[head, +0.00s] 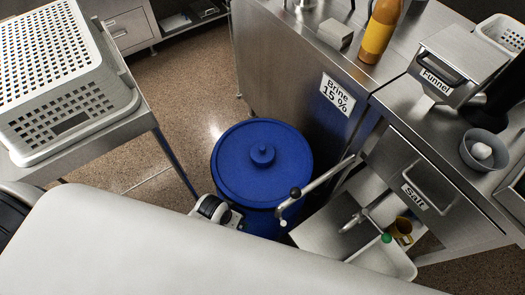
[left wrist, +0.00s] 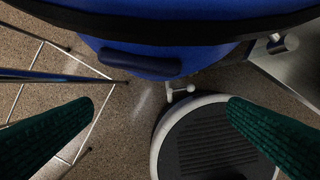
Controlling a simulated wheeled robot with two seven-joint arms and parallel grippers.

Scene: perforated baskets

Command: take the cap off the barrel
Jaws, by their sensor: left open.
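The blue barrel (head: 262,222) stands on the floor beside a steel cabinet. Its round blue cap (head: 240,178) with a small centre knob (head: 262,154) sits flat on top. In the left wrist view the barrel's side (left wrist: 205,52) and a dark handle (left wrist: 140,62) fill the top, beyond a black rim. My left gripper (left wrist: 160,103) is open and empty, with its green fingers spread wide and apart from the barrel. In the head view, only a white and black part of what seems to be my left wrist shows at the barrel's lower left. My right gripper is not in view.
A white perforated basket (head: 85,110) rests on the left table. A metal pipe with a black knob (head: 295,192) juts out close to the barrel's right. The cabinet (head: 290,75) carries a "Brine 15 %" label. An orange bottle (head: 380,32) stands above.

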